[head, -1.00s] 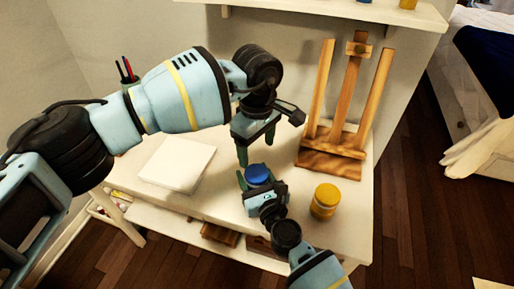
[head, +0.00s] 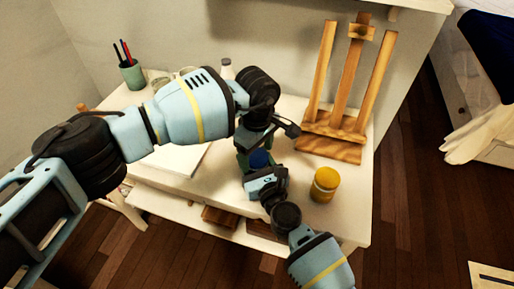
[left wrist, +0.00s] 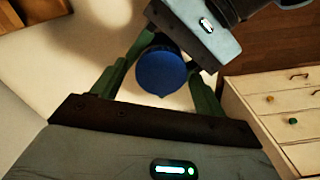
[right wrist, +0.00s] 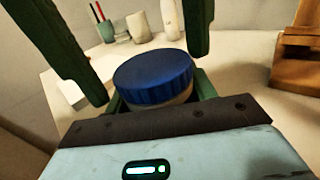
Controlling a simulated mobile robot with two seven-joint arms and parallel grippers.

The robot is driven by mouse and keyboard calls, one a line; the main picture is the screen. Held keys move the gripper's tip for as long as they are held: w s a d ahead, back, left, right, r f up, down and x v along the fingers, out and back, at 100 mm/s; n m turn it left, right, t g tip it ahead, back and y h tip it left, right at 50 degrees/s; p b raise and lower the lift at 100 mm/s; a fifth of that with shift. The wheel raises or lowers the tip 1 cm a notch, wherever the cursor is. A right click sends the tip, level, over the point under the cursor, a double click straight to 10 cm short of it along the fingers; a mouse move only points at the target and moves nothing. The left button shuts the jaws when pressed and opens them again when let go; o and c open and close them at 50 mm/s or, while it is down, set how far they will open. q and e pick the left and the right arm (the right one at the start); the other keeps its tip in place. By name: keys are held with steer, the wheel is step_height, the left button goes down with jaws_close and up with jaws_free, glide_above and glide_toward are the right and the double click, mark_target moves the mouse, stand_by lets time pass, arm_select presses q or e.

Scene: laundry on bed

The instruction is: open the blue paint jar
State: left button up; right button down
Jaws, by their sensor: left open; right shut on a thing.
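The blue paint jar (head: 260,158) has a ridged blue lid and stands near the middle of the white desk. Its lid fills the centre of the right wrist view (right wrist: 153,80). My right gripper (head: 257,171) is shut on the jar body below the lid. My left gripper (head: 254,152) is open and points down from above. Its two green fingers hang on either side of the lid in the right wrist view, apart from it. In the left wrist view the round lid (left wrist: 160,72) sits between these fingers. Most of the jar body is hidden.
A yellow jar (head: 324,185) stands to the right of my right gripper. A wooden easel (head: 345,100) stands behind it. A white pad (head: 182,159) lies to the left, partly behind my left arm. A pencil cup (head: 131,73) stands at the back left.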

arm_select(q)
steer(key=shift+c, duration=0.4)
steer(key=c, duration=0.9)
steer(key=shift+n, duration=1.6)
arm_select(e)
steer(key=shift+a, duration=0.1)
arm_select(q)
steer(key=o, duration=1.1)
steer(key=shift+c, duration=0.2)
steer(key=shift+s, duration=0.1)
arm_select(e)
steer(key=shift+d, duration=0.25)
steer(key=shift+w, duration=0.1)
